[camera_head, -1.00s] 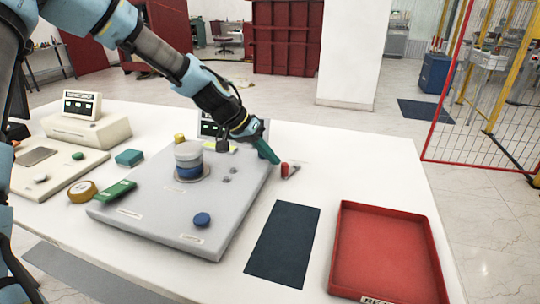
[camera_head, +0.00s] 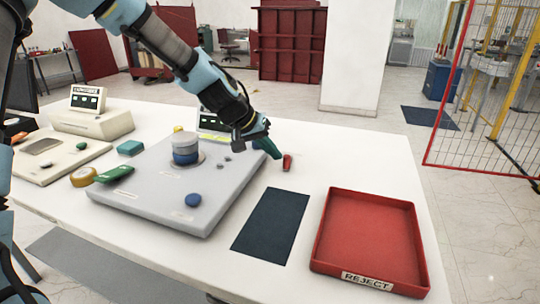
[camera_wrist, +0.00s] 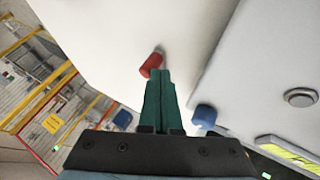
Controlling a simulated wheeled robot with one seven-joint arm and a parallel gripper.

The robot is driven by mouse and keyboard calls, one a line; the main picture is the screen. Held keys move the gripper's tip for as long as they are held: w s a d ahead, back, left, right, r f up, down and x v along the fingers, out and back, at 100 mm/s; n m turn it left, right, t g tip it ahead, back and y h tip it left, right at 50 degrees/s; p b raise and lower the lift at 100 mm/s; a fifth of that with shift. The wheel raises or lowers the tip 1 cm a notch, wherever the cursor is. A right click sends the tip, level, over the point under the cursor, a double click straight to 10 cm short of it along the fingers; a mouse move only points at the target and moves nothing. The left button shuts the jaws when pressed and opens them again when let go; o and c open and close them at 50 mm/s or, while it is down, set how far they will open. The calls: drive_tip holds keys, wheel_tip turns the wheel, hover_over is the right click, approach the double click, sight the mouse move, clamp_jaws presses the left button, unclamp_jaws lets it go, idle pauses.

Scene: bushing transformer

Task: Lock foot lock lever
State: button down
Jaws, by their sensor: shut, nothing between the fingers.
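A small red-handled lever (camera_head: 287,162), which I take for the foot lock lever, sits at the right rear edge of the grey fixture plate (camera_head: 150,205). Its red handle (camera_wrist: 151,64) also shows in the wrist view, just past my fingertips. My gripper (camera_head: 276,154) has green fingers, shut and empty, pointing down beside the lever. In the wrist view the fingertips (camera_wrist: 162,72) are right next to the red handle; I cannot tell whether they touch. The lever's base is mostly hidden. A blue and grey cylindrical part (camera_head: 186,150) stands upright on the plate.
A dark blue mat (camera_head: 270,226) and a red reject tray (camera_head: 318,235) lie on the table to the right. A display box (camera_head: 214,124) stands behind the plate. A small blue piece (camera_wrist: 205,115) is near my fingers. White tabletop right of the lever is clear.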

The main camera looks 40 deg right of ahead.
drive_tip(key=shift+s+d+b, duration=0.3)
drive_tip(key=shift+s+d, duration=0.05)
drive_tip(key=shift+s, duration=0.45)
drive_tip(key=shift+s, duration=0.15)
drive_tip(key=shift+r, duration=0.1)
